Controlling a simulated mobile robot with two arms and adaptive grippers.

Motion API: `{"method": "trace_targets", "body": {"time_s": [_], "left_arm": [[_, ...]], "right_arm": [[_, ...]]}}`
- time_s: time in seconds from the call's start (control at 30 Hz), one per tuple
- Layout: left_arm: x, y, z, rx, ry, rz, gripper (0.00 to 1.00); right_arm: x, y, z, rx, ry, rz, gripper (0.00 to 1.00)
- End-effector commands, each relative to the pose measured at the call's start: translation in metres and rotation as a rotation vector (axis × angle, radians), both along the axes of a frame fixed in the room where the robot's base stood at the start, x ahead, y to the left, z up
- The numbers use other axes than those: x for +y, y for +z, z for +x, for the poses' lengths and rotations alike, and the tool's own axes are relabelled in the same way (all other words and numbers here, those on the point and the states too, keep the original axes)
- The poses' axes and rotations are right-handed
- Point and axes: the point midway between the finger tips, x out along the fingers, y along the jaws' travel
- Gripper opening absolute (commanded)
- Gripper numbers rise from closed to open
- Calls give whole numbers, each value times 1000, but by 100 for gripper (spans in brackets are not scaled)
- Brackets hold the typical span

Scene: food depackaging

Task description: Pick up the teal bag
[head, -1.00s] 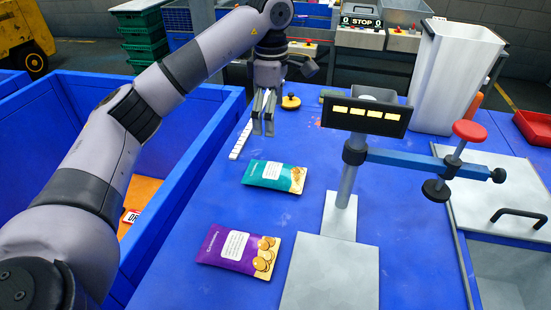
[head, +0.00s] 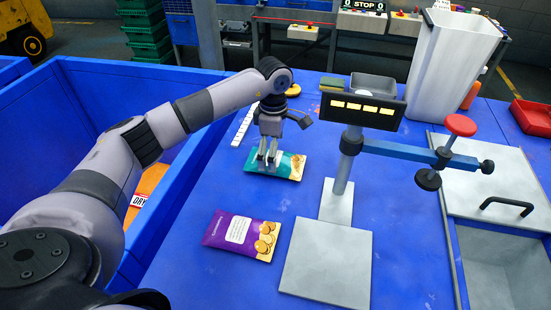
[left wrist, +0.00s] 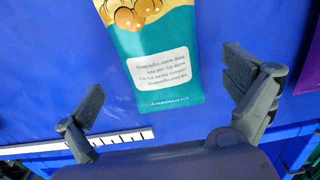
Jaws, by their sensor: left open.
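The teal bag (head: 288,165) lies flat on the blue table in the head view, with a picture of round food at its right end. My left gripper (head: 267,160) is over the bag's left part, fingers pointing down. In the left wrist view the teal bag (left wrist: 150,50) shows its white label and lies between and beyond the two open fingers of my left gripper (left wrist: 172,105). Neither finger visibly touches the bag there. The exact height of the fingertips above the table is hard to tell. My right gripper is not in view.
A purple bag (head: 242,235) lies nearer on the blue table (head: 195,270). A scale with a steel plate (head: 328,262) and a display post (head: 347,165) stands to the right. A white strip (head: 243,125) lies behind the gripper. A blue bin (head: 200,165) is at left.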

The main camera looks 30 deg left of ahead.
Motion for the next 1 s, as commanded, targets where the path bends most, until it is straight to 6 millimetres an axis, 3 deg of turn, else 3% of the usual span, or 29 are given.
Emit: {"method": "trace_targets", "body": {"time_s": [0.03,0.2,0.47,1.0], "left_arm": [[-1,-4,-2,6,0,0,100],[-1,-26,-1,3,0,0,100],[-1,-31,-1,0,0,0,100],[-1,-30,-1,0,0,0,65]], "right_arm": [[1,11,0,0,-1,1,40],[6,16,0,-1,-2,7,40],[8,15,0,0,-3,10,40],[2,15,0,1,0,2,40]]}}
